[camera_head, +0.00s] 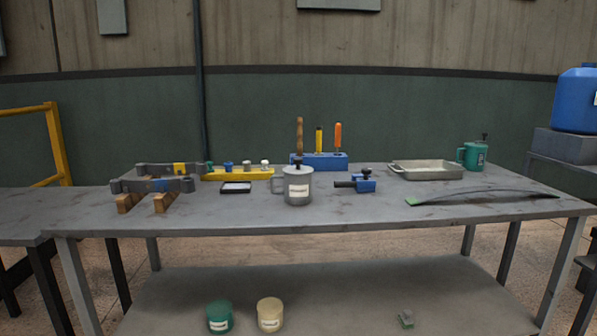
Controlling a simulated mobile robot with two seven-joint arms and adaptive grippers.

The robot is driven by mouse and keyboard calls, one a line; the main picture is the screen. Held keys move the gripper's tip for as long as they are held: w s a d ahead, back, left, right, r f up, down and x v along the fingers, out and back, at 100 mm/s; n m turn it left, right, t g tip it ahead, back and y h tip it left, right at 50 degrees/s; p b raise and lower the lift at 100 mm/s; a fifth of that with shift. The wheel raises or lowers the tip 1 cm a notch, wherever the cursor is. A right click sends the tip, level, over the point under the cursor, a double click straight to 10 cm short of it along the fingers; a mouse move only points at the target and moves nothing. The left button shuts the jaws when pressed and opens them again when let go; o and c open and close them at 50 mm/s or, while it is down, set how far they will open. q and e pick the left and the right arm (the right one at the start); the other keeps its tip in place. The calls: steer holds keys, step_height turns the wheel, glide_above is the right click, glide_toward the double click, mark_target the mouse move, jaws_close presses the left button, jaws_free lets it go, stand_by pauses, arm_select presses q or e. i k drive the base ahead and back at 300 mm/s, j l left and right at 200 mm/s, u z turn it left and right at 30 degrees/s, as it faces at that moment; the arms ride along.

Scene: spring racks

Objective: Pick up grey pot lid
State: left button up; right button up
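A grey pot (298,188) with a side handle and a white label stands upright near the middle of the table. The grey pot lid (298,167), with a dark knob on top, sits on the pot's mouth. A green pot (475,156), also with a dark knob on top, stands at the back right of the table. Neither of my grippers shows in the head view.
The grey table (330,222) holds a blue tool block (333,162), a yellow rack (238,174), a metal tray (427,170), a blue clamp (364,185) and a curved leaf spring (482,194). Bare table lies in front of the pot. Two jars stand on the shelf below.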

mark_target(297, 169)
steer(key=i+l+z, duration=0.15)
steer(key=i+l, duration=0.25)
steer(key=i, duration=0.15)
steer(key=i+l+z, duration=0.1)
steer(key=i+l, duration=0.2)
steer(key=i, duration=0.25)
